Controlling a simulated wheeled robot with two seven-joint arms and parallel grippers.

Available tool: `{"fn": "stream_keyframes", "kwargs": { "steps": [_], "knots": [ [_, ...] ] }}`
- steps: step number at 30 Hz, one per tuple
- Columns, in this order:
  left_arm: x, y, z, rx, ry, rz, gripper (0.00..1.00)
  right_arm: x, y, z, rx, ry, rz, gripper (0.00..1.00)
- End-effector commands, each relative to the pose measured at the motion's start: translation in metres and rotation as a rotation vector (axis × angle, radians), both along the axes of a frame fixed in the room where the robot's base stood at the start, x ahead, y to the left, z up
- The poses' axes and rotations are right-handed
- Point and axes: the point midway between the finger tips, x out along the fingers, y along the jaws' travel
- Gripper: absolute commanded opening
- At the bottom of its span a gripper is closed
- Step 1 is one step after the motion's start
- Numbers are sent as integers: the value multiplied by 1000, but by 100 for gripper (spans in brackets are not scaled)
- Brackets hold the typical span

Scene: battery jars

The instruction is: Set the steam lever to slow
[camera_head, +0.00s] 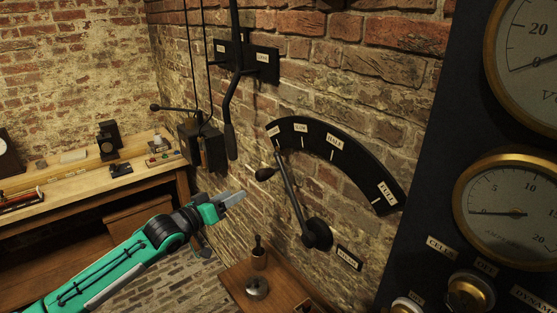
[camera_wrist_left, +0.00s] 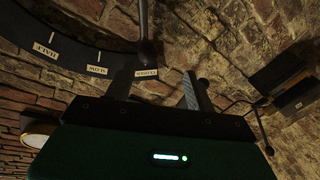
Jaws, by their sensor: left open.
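The steam lever (camera_head: 292,195) is a dark rod on a round wall pivot, with a black knob (camera_head: 265,174) on a side handle. Its tip points to the leftmost label of the black curved scale (camera_head: 362,171), left of the SLOW label (camera_head: 300,127). In the left wrist view the scale shows HALF, SLOW (camera_wrist_left: 97,70) and a label that seems to read CLOSED (camera_wrist_left: 146,72). The lever's knob (camera_wrist_left: 149,52) appears there beyond and between the fingers. My left gripper (camera_head: 239,196) is open and empty, below and left of the knob, apart from it. My right gripper is not in view.
A second wall lever (camera_head: 229,130) hangs up left of the scale. A small wooden table (camera_head: 236,284) with a round metal object stands below. A gauge panel (camera_head: 440,120) is at the right. A workbench (camera_head: 90,180) lies at the left.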

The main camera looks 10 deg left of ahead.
Motion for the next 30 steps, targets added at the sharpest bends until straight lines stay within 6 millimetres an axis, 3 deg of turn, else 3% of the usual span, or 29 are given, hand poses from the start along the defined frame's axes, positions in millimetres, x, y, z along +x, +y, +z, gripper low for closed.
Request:
{"fn": "stream_keyframes", "kwargs": {
  "steps": [3,8,13,24,30],
  "knots": [
    [-3,-7,15,-11,-10,-20,55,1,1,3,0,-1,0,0],
    [10,-13,18,-15,-12,-19,55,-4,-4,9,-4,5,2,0],
    [35,-26,19,-16,-12,-19,55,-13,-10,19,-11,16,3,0],
    [94,-58,18,-12,-12,-19,55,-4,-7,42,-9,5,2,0],
    [112,-67,16,-12,-11,-18,55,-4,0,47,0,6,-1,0]
  ]
}}
